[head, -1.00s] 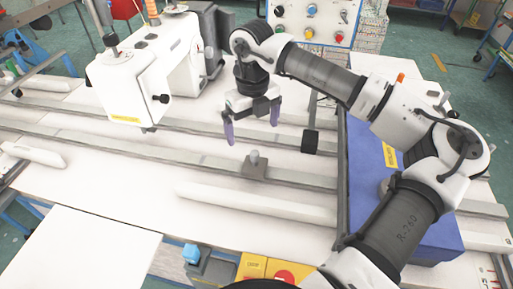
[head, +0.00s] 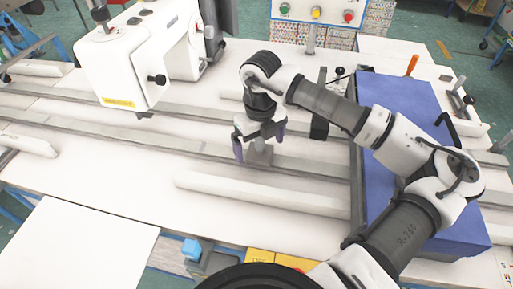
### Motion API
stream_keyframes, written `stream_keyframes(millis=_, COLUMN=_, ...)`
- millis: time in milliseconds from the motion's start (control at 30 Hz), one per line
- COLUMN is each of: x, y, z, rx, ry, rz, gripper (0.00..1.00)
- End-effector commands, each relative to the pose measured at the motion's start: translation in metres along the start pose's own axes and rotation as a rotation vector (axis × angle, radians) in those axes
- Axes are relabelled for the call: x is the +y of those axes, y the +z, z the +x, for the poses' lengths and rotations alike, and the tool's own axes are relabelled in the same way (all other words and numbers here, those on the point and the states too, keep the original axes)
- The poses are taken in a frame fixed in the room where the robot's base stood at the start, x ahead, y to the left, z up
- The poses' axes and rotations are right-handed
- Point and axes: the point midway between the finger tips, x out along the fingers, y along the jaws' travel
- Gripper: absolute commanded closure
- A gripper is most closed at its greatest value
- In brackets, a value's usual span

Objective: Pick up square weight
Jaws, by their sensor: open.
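The square weight (head: 262,158) is a small grey block on a long metal rail in the middle of the white table. In the earlier frame it shows a rounded knob on top; now my gripper hides that upper part. My gripper (head: 259,147) points down right over the weight, with its two purple fingers apart. One finger shows to the left of the weight and the other to its upper right. I cannot tell whether the fingers touch it.
A white sewing machine (head: 135,58) stands at the back left. A blue box (head: 405,100) lies on the right beside my arm. A white bar (head: 250,193) lies in front of the rail. A control panel (head: 316,12) with coloured buttons is at the back.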

Motion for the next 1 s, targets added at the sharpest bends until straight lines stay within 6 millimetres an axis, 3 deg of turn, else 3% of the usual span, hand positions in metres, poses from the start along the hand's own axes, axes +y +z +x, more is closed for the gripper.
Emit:
stream_keyframes(millis=100, x=0.0011, y=-0.0066, z=0.0174, rx=0.001, ry=0.002, rz=0.002, gripper=0.00)
stream_keyframes(millis=333, x=0.0010, y=-0.0072, z=0.0178, rx=0.000, ry=0.000, rz=0.003, gripper=0.00)
stream_keyframes(millis=800, x=0.0012, y=-0.0070, z=0.0176, rx=0.000, ry=0.000, rz=0.002, gripper=0.62)
stream_keyframes(millis=1000, x=0.0010, y=-0.0067, z=0.0166, rx=-0.002, ry=-0.001, rz=0.002, gripper=0.64)
